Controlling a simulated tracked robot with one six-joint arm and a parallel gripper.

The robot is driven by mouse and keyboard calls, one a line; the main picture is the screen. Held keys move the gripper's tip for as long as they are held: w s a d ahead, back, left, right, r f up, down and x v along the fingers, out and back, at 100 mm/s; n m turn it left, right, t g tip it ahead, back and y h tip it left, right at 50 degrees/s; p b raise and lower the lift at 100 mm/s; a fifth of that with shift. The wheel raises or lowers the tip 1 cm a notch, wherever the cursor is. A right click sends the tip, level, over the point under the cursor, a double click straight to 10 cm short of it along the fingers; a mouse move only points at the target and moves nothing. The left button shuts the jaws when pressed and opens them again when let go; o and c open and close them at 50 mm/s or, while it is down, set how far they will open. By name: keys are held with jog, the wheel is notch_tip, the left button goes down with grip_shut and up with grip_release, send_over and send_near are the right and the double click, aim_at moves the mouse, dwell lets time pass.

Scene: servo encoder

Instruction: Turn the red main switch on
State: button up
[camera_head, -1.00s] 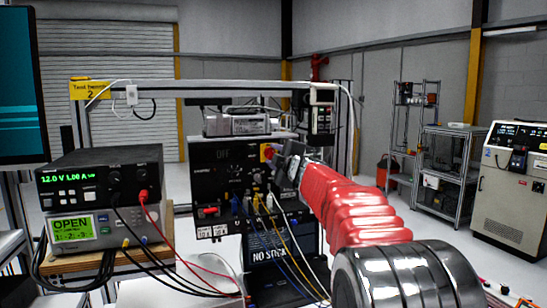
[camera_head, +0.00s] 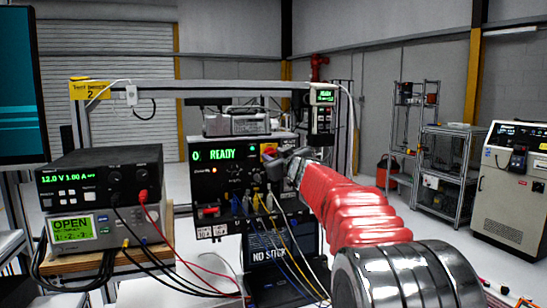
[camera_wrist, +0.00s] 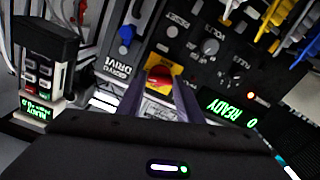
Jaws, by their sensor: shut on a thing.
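The red main switch (camera_wrist: 158,76) sits on a yellow plate on the black panel, between my two fingers in the wrist view. In the head view the yellow-and-red switch (camera_head: 268,149) shows at the panel's upper right, partly hidden by my gripper (camera_head: 279,160). My gripper (camera_wrist: 160,90) is shut on the red knob. The panel's display (camera_wrist: 228,108) is lit green and reads "0 READY". It also shows in the head view (camera_head: 219,154).
Blue, yellow and white cables (camera_head: 262,201) hang from the panel's lower sockets. A power supply (camera_head: 100,178) stands to the left. A small handheld unit (camera_head: 322,115) hangs at the upper right of the panel, its screen lit.

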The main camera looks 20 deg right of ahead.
jog(key=m, duration=0.3)
jog(key=shift+f+m, duration=0.3)
jog(key=shift+f, duration=0.1)
jog(key=o, duration=1.1)
jog(key=shift+r, duration=0.25)
jog(key=shift+s+f, duration=0.1)
jog(key=shift+s, duration=6.8)
